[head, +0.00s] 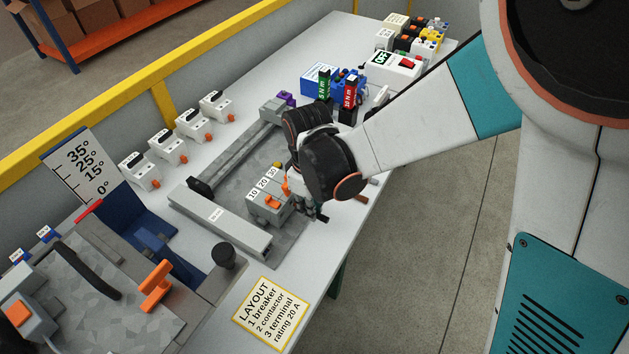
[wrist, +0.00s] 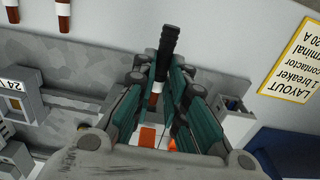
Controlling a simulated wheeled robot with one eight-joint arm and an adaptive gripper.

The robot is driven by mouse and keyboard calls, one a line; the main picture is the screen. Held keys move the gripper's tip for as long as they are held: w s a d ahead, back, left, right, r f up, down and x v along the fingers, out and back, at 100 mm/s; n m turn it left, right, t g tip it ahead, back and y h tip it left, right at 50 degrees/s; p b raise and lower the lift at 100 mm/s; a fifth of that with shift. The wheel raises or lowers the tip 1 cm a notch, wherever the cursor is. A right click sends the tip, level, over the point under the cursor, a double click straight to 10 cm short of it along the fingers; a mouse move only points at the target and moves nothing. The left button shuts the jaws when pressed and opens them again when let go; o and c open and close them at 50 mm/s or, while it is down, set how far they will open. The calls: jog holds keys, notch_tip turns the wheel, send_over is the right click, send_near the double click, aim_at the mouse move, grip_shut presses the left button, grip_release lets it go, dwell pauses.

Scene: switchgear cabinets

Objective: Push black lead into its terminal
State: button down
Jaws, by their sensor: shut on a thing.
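My gripper (wrist: 163,88) is shut on the black lead (wrist: 166,45), whose dark ribbed body points up in the wrist view. A pale and brown section of the lead shows between the fingers. In the head view the dark gripper hangs over the table's front edge, just right of a grey block (head: 268,204) with 10, 20 and 30 labels and orange levers. A dark lead end (head: 322,217) shows below the gripper there. Orange and white parts (wrist: 148,135) lie under the fingers in the wrist view. The lead's tip and its terminal are hidden, so I cannot tell whether they touch.
A grey rail (head: 220,218) lies left of the block. Two brown-banded leads (wrist: 63,14) lie apart at the wrist view's top left. The layout card (head: 270,315) is on the near table. White switches (head: 190,123) line the back, and coloured parts (head: 325,85) stand beyond my arm.

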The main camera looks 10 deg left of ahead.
jog(key=shift+w+a, duration=0.3)
jog(key=shift+a, duration=0.35)
jog(key=shift+w+a, duration=0.25)
jog(key=shift+a, duration=0.35)
jog(key=c, duration=1.5)
grip_release()
jog(key=shift+c, duration=0.2)
jog(key=shift+r, duration=0.1)
jog(key=r, duration=0.7)
jog(key=shift+s+r, duration=0.2)
